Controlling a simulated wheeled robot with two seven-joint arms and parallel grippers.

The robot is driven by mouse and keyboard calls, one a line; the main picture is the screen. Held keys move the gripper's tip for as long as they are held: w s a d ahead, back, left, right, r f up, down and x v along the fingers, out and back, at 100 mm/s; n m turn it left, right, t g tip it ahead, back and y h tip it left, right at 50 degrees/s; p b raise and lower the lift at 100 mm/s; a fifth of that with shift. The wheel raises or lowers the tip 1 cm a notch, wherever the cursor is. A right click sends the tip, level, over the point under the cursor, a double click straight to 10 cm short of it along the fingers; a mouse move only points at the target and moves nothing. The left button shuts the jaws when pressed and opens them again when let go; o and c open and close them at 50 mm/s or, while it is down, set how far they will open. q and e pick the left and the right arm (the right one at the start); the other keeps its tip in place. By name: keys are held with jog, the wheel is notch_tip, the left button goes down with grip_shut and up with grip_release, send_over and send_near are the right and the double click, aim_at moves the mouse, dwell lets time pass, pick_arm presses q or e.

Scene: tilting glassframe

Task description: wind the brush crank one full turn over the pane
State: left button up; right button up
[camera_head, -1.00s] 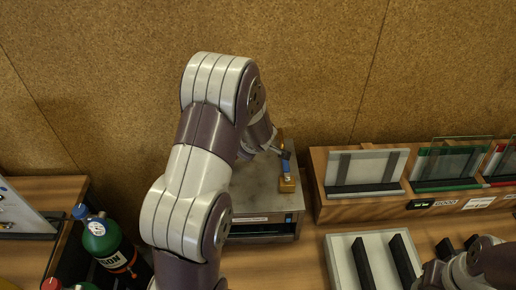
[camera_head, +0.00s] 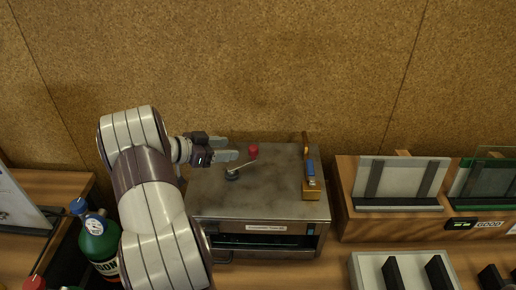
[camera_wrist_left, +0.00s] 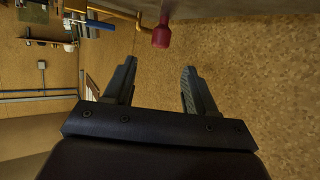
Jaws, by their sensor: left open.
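The brush crank has a red knob (camera_head: 253,151) on a thin metal arm (camera_head: 241,167), which runs from a dark hub on top of the grey metal box (camera_head: 270,190). The knob sits at the back right of the hub. My left gripper (camera_head: 232,157) is open and empty, just left of the knob. In the left wrist view the red knob (camera_wrist_left: 162,35) is just beyond the gap between the spread fingers (camera_wrist_left: 158,72), not gripped. The box has a dark front slot (camera_head: 265,240); I cannot make out a pane inside. My right gripper is out of view.
A blue-handled brass lever (camera_head: 311,170) stands on the box's right side. A wooden rack (camera_head: 348,215) with glass panes is to the right, with a white tray (camera_head: 368,275) before it. A green bottle (camera_head: 98,240) stands left. A cork wall (camera_head: 300,70) closes the back.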

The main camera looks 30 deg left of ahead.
aim_at(250, 147)
pick_arm(q)
jog(key=p+x, duration=0.2)
jog(key=x, duration=0.9)
jog(key=shift+w+p, duration=0.15)
jog(key=shift+p, duration=0.15)
jog(key=shift+w+d+f, duration=0.1)
jog(key=shift+w+d, duration=0.15)
jog(key=shift+a, duration=0.1)
grip_shut()
